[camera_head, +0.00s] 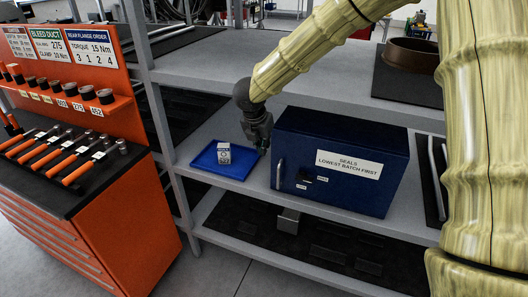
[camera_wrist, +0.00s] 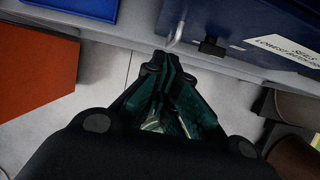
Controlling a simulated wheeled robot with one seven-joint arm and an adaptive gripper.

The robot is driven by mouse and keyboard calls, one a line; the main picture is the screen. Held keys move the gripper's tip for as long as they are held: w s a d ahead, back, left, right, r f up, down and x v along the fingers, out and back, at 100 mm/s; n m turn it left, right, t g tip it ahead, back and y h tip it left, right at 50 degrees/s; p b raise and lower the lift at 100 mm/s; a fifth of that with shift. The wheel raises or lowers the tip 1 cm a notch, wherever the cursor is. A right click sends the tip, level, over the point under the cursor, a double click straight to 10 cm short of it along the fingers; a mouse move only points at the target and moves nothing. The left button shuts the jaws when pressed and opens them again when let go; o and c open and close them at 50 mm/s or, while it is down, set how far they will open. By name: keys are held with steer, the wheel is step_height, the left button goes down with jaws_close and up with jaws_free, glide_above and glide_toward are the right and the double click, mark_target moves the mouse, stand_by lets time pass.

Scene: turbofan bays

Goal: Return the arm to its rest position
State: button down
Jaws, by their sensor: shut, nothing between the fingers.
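My arm, in a pale yellow sleeve, reaches from the right side of the head view over to the middle shelf. My gripper (camera_head: 262,148) points down in front of the shelf, between the blue tray (camera_head: 205,167) and the blue cabinet (camera_head: 350,185). In the wrist view my gripper (camera_wrist: 168,62) has its fingers together with nothing between them. Below it in that view is bare grey floor. The cabinet is labelled "SEALS LOWEST BATCH FIRST" and its door looks shut.
An orange tool cart (camera_head: 90,225) with torque wrenches and sockets stands at the left. A grey shelf upright (camera_head: 160,120) rises beside it. The upper shelf (camera_head: 205,68) lies close to my arm. A brown ring (camera_head: 412,53) rests on a dark mat at the upper right.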

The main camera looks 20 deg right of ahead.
steer(key=shift+s+r, duration=0.1)
steer(key=shift+r, duration=0.1)
steer(key=s+f+n, duration=0.5)
steer(key=f+n, duration=0.3)
steer(key=f, duration=0.2)
steer(key=s+d+f+n+h+b, duration=0.1)
steer(key=s+f+n, duration=0.4)
steer(key=f+n, duration=0.35)
steer(key=s+f+n, duration=0.6)
steer(key=f+n, duration=0.1)
steer(key=f, duration=0.3)
steer(key=s+a+f+n+g+y, duration=0.1)
steer(key=s+a+f+n, duration=0.1)
steer(key=s+f+n, duration=0.2)
steer(key=s+a+f+n+g+y, duration=0.1)
steer(key=s+f+n, duration=0.4)
steer(key=s+n, duration=0.5)
steer(key=s+a+f+n+g+y+b, duration=0.1)
steer(key=s+f+n, duration=0.3)
steer(key=s, duration=1.1)
steer(key=a+n+y, duration=0.1)
steer(key=n, duration=0.2)
steer(key=shift+s+a+f, duration=0.2)
steer(key=shift+a+f, duration=0.05)
steer(key=shift+a, duration=0.15)
